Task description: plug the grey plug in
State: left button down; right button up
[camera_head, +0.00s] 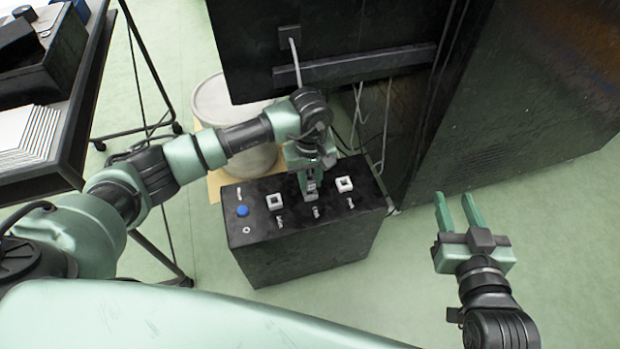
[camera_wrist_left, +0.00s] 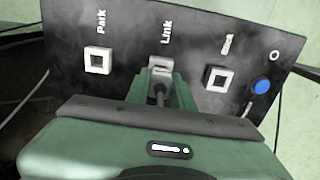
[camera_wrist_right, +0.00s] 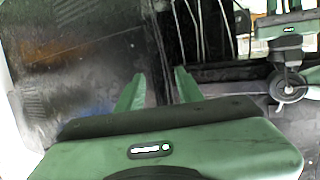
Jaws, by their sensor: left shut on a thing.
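My left gripper (camera_head: 311,190) is over the top of a black box (camera_head: 300,248), at its middle position between two white square sockets, the left one (camera_head: 275,201) and the right one (camera_head: 345,184). In the left wrist view its fingers (camera_wrist_left: 160,80) are shut on the grey plug (camera_wrist_left: 160,63), with a dark cable stub between them. The plug is at the position labelled "Link". The middle socket is hidden under it, so I cannot tell how deep the plug sits. My right gripper (camera_head: 458,215) is open and empty, right of the box, over the floor.
A blue button (camera_head: 242,211) is at the box's left end. A "Park" label (camera_wrist_left: 101,22) marks one outer socket. A pale bin (camera_head: 235,105) and a large black cabinet (camera_head: 520,110) stand behind. A dark table (camera_head: 75,150) is at left. Green floor is free at right.

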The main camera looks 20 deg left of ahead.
jog(key=shift+w+a+r, duration=0.1)
jog(key=shift+w+r, duration=0.05)
jog(key=shift+r, duration=0.15)
jog(key=shift+r+t, duration=0.25)
jog(key=shift+t, duration=0.15)
jog(key=shift+r, duration=0.1)
pick_arm(q)
jog(key=shift+f+b, duration=0.15)
jog(key=shift+b, duration=0.15)
pick_arm(e)
jog(key=shift+w+a+r+t+y, duration=0.15)
jog(key=shift+r+t, duration=0.1)
jog(key=shift+r, duration=0.15)
jog(key=shift+w+a+r+t+y, duration=0.1)
jog(key=shift+r+t+y, duration=0.05)
jog(key=shift+r+t, duration=0.15)
pick_arm(q)
jog(key=shift+f, duration=0.1)
pick_arm(e)
jog(key=shift+w+a+r+t, duration=0.15)
jog(key=shift+r+t, duration=0.1)
jog(key=shift+r, duration=0.3)
pick_arm(q)
jog(key=shift+f+b, duration=0.15)
jog(key=shift+b, duration=0.15)
pick_arm(e)
jog(key=shift+r+t+y, duration=0.3)
jog(key=shift+r, duration=0.5)
